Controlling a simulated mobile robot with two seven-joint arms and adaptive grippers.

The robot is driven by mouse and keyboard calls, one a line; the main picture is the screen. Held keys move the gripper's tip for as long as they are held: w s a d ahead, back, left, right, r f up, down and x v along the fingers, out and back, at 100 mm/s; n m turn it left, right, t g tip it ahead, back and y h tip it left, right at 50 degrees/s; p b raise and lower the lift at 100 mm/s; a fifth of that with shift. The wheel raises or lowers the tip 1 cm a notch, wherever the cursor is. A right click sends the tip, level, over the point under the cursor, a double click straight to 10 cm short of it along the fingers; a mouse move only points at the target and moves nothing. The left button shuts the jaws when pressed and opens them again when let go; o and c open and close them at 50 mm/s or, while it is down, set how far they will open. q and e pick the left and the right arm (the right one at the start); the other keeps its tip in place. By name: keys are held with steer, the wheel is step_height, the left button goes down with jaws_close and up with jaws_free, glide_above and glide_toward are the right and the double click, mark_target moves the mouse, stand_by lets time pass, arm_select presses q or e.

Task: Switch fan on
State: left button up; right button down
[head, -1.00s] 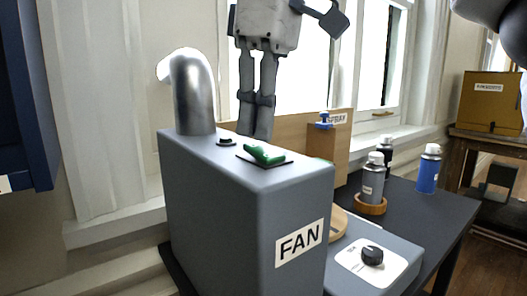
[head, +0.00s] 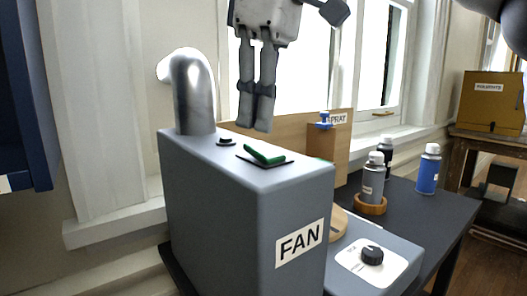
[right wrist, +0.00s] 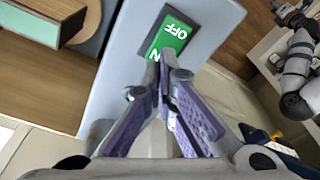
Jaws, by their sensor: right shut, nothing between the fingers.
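The fan box (head: 225,205) is a grey cabinet labelled FAN, with a bent silver pipe (head: 193,90) on top. A green rocker switch (head: 263,154) sits on a black plate on the box's top. In the right wrist view, the switch (right wrist: 172,36) shows OFF on its far half; an N shows at the near half, partly hidden by my fingertips. My right gripper (head: 254,127) points down above the switch, shut and empty, its tips apart from it in the head view. It also shows in the right wrist view (right wrist: 167,68).
A small black knob (head: 226,141) stands behind the switch. Right of the box are a dial (head: 372,255) on a white plate, a grey can (head: 373,180) in a wooden ring, a black can and a blue can (head: 428,170). A wooden post (head: 328,157) has a blue top.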

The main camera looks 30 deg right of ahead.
mark_target(258, 144)
steer(key=shift+r, duration=2.45)
steer(key=shift+f, duration=0.1)
